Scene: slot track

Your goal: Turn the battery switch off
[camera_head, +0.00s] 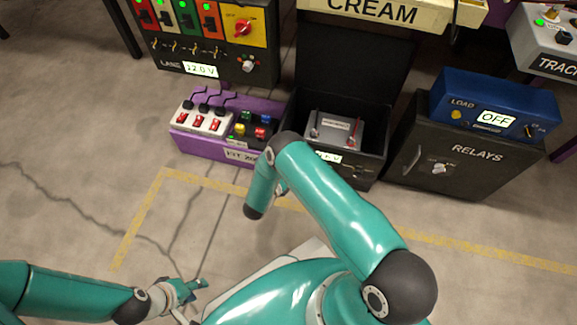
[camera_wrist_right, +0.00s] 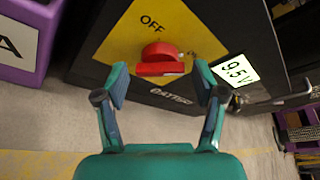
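The battery switch is a red rotary knob (camera_wrist_right: 160,58) on a yellow plate (camera_wrist_right: 120,42) marked OFF, in the right wrist view. Its flat handle bar lies about level across that picture, and the OFF mark sits above and left of it. My right gripper (camera_wrist_right: 161,78) is open, with one finger on each side of the knob; I cannot tell how near they are in depth. In the head view the switch is hidden behind my right arm, on the front of the open black battery box (camera_head: 370,165). My left gripper (camera_head: 190,288) is low at the left, away from the boxes.
A lit 9.5 V display (camera_wrist_right: 236,73) is beside the yellow plate. A purple kit box (camera_head: 200,150) stands left of the battery box, and a dark relays cabinet (camera_head: 440,165) stands right. Another red knob (camera_head: 242,28) is on the lane panel behind. The floor in front is clear.

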